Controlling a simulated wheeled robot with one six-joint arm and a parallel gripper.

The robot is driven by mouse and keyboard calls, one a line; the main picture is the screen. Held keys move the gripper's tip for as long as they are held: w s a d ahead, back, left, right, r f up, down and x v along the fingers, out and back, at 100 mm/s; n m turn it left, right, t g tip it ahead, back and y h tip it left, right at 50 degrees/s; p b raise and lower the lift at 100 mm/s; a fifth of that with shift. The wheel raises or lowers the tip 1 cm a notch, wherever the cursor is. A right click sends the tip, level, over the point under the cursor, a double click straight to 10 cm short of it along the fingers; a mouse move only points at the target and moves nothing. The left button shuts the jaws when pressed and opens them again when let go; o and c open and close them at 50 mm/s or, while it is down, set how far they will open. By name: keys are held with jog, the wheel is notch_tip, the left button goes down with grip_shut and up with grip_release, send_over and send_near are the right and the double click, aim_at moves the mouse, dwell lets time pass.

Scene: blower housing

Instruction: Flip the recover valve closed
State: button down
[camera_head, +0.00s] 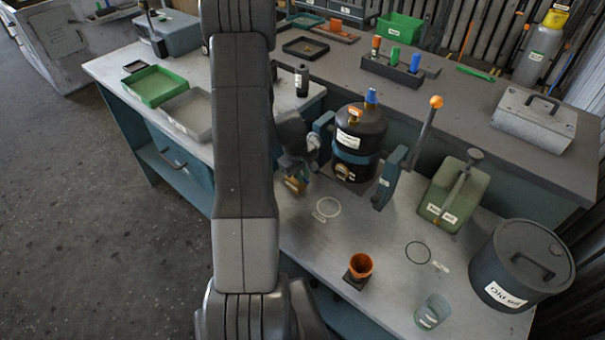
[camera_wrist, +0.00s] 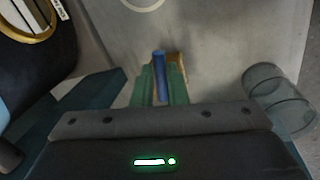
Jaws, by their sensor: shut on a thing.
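A black tank (camera_head: 359,140) with a blue cap and an orange knob on top stands upright in a teal bracket on the bench. My gripper (camera_head: 297,183) is low at the tank's left side, mostly hidden by my arm. In the wrist view, my gripper's green fingers (camera_wrist: 163,82) are shut on a blue lever (camera_wrist: 160,62), which sticks out between them. A brass body (camera_wrist: 180,64) shows just behind the lever, partly hidden by the fingers. The lever seems to be the recover valve's handle; no label on it is readable.
A lever with an orange ball (camera_head: 436,102) rises right of the tank. A green canister (camera_head: 452,190), a dark drum (camera_head: 520,262), an orange cup (camera_head: 360,265) and a clear glass (camera_head: 432,311) stand on the right. A clear cylinder (camera_wrist: 278,95) is close to my gripper's right. Bare bench lies in front.

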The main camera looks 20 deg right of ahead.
jog(key=shift+w+d+r+n+p, duration=0.15)
jog(key=shift+d+n+p, duration=0.25)
jog(key=shift+n, duration=0.6)
jog(key=shift+d+n+t, duration=0.1)
jog(key=shift+n+t, duration=0.2)
jog(key=shift+n, duration=0.1)
jog(key=c, duration=1.5)
grip_release()
jog(key=shift+o, duration=0.2)
jog(key=v, duration=1.3)
jog(key=shift+r, duration=0.3)
